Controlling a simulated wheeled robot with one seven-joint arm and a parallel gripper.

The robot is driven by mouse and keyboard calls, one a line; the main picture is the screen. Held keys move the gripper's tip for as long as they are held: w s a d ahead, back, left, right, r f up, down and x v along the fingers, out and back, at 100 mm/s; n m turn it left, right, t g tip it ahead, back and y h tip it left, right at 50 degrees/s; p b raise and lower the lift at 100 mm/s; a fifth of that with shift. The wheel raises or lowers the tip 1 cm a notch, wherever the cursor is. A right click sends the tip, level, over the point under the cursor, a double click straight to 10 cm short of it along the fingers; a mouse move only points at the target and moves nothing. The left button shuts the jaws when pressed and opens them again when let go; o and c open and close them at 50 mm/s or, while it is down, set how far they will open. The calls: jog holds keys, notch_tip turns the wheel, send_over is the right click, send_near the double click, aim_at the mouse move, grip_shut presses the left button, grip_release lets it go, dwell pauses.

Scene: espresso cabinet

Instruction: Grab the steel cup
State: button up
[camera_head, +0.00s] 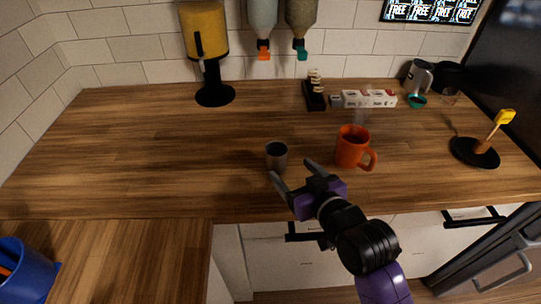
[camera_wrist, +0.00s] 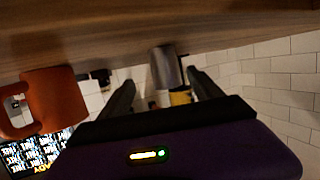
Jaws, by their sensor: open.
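The steel cup (camera_head: 277,156) is a small grey cup standing upright on the wooden counter (camera_head: 130,150), left of the orange mug. My gripper (camera_head: 293,178) is open and empty at the counter's front side, with its fingers pointing toward the cup. One fingertip looks very near the cup's base in the head view; I cannot tell whether they touch. In the wrist view, the picture is turned over, and the cup (camera_wrist: 165,67) shows ahead, between the lines of the two open fingers (camera_wrist: 160,85).
An orange mug (camera_head: 352,147) stands close to the right of my gripper; it also shows in the wrist view (camera_wrist: 55,98). A yellow dispenser (camera_head: 204,35), white boxes (camera_head: 368,98) and a black dish (camera_head: 474,153) stand farther off. The counter left of the cup is clear.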

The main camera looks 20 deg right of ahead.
aim_at(272, 150)
jog(key=w, duration=0.2)
jog(key=w+r, duration=0.1)
jog(key=shift+w+a, duration=0.2)
jog(key=shift+a, duration=0.2)
jog(key=x, duration=0.7)
jog(key=shift+w+a+f+p, duration=0.1)
jog(key=shift+w+a+p, duration=0.1)
jog(key=shift+p, duration=0.2)
jog(key=c, duration=1.5)
